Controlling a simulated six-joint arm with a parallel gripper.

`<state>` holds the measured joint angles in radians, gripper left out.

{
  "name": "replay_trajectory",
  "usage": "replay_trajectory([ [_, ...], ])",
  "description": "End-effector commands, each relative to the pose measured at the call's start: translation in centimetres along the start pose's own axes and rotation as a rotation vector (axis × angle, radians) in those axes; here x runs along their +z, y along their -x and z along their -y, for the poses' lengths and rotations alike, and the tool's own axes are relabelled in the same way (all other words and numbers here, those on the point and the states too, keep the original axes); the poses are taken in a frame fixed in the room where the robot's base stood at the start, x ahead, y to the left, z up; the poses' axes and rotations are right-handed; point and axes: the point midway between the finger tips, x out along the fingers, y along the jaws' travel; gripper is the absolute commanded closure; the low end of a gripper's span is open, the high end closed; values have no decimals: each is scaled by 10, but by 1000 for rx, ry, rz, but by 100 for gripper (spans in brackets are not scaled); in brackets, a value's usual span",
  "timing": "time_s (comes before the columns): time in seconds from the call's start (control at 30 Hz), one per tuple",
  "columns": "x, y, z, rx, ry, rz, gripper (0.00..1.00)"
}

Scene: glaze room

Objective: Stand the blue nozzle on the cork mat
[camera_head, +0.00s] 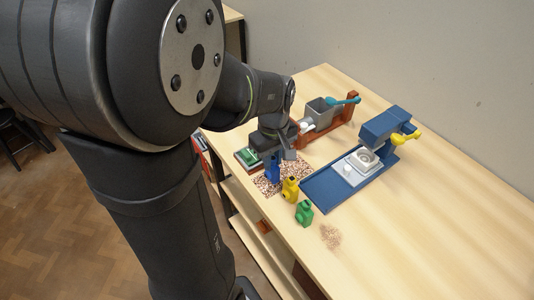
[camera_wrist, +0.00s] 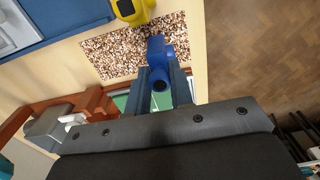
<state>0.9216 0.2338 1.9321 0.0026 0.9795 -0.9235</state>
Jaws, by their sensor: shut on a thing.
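The blue nozzle (camera_head: 272,172) is held upright between the jaws of my gripper (camera_head: 271,152). In the wrist view the blue nozzle (camera_wrist: 157,52) sits between the two fingertips of my gripper (camera_wrist: 160,80), which are shut on it. The speckled brown-and-white rectangular mat (camera_head: 262,187), which looks like the cork mat, lies under and around the nozzle in the head view. The mat also shows in the wrist view (camera_wrist: 110,52), with the nozzle over its right part. I cannot tell whether the nozzle's base touches the mat.
A yellow nozzle (camera_head: 290,189) stands by the mat's edge, with a green one (camera_head: 304,212) nearer the front. A green-topped tray (camera_head: 246,157) adjoins the mat. A small tan speckled patch (camera_head: 331,237) lies in front.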

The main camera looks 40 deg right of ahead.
Motion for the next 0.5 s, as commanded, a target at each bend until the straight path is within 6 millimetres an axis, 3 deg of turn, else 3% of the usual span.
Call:
replay_trajectory([
  [0.1, 0, -10, 0, -1, 0, 1, 100],
  [0.47, 0, -14, 0, 1, 0, 0, 100],
  [0.5, 0, -14, 0, 1, 0, -1, 76],
])
